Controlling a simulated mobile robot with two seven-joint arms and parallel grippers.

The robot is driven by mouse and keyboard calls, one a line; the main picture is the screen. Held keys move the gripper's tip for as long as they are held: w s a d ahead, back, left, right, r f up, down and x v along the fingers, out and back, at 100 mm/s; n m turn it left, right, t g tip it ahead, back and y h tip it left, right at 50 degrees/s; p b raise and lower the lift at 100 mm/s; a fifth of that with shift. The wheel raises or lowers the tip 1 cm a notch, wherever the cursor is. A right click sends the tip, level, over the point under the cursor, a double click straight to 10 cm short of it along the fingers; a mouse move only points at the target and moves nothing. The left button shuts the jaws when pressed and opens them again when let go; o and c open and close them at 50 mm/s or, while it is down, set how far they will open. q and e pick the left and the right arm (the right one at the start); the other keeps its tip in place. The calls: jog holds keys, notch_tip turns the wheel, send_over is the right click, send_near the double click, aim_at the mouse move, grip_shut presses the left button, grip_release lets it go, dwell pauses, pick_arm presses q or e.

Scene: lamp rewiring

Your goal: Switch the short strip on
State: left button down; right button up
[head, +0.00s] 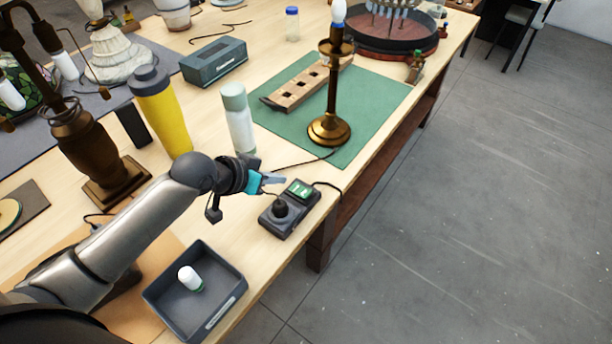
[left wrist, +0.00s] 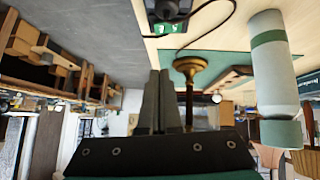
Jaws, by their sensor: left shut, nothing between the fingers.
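The short strip appears to be the small dark grey box (head: 290,208) near the table's front edge. It has a round black part at its near end and a lit green panel with pale marks at its far end. In the left wrist view the box (left wrist: 170,10) is upside down at the top, partly cut off. My left gripper (head: 279,179) is shut and empty, just beyond and left of the green panel. Contact with the box cannot be told. In the left wrist view its fingers (left wrist: 161,98) are together. My right gripper is not in view.
A brass lamp (head: 330,128) stands on a green mat (head: 375,100). A white-green bottle (head: 238,120) and yellow bottle (head: 163,112) stand behind my gripper. A grey tray (head: 228,300) with a small white item (head: 189,277) lies nearer. Thin cords run by the box.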

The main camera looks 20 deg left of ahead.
pick_arm(q)
jog(key=shift+w+d+f, duration=0.1)
jog(key=shift+w+f, duration=0.05)
jog(key=shift+f, duration=0.1)
jog(key=b, duration=0.2)
send_over(308, 192)
jog(key=s+a, duration=0.2)
jog(key=f, duration=0.6)
jog(key=shift+w+d+f, duration=0.15)
jog(key=shift+d+f, duration=0.1)
jog(key=shift+f, duration=0.05)
notch_tip(308, 192, down, 3)
jog(key=shift+d+r, duration=0.1)
jog(key=shift+r, duration=0.1)
jog(key=shift+f, duration=0.6)
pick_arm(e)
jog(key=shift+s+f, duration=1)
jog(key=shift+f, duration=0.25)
pick_arm(q)
jog(key=shift+s, duration=0.2)
jog(key=shift+d+f, duration=0.2)
jog(key=shift+f, duration=0.2)
jog(key=shift+r, duration=0.1)
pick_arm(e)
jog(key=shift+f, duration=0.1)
pick_arm(q)
jog(key=shift+a, duration=0.1)
